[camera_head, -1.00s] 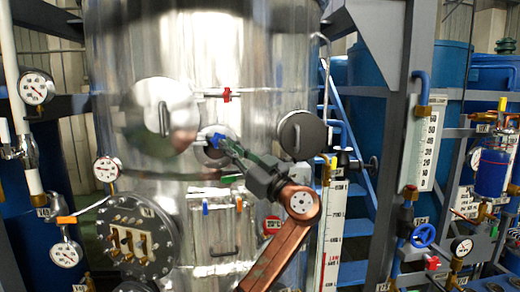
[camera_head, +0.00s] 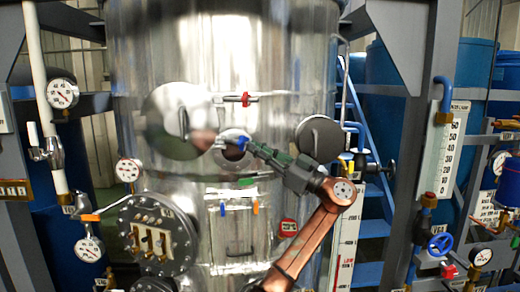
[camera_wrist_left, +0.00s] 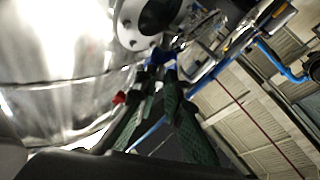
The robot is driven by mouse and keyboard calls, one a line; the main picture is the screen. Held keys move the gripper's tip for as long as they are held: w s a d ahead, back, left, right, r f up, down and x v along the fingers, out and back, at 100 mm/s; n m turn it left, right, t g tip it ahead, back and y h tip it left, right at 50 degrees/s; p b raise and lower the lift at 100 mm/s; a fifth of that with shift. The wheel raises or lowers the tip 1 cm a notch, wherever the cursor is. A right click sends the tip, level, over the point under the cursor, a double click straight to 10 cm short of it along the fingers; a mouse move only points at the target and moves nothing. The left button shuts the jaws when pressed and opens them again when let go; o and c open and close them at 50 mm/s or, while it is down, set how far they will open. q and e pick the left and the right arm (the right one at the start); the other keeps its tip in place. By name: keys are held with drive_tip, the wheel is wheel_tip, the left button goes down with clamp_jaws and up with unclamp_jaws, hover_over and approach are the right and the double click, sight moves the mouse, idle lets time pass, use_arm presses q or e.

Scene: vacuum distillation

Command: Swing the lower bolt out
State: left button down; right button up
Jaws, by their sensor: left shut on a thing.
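A small round port (camera_head: 231,146) sits in the middle of the shiny steel vessel. A blue handle (camera_head: 242,143) is at the port's right side. My left gripper (camera_head: 248,147) reaches in from the right of it, with its dark green fingers shut on the blue handle. In the left wrist view the blue handle (camera_wrist_left: 160,58) shows between the fingertips, below a pale round flange with holes. A bolt with a red handle (camera_head: 246,99) lies above the port, and a green handle (camera_head: 246,182) lies below it. My right gripper is not in view.
Two round covers, left (camera_head: 180,121) and right (camera_head: 319,138), flank the port. Below are a rectangular hatch (camera_head: 230,232) and a bolted round flange (camera_head: 157,238). Gauges and a steel post (camera_head: 410,150) stand at the sides.

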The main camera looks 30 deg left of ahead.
use_arm(q)
drive_tip(key=c, duration=2)
unclamp_jaws()
drive_tip(key=v, duration=1.2)
drive_tip(key=shift+c, duration=0.4)
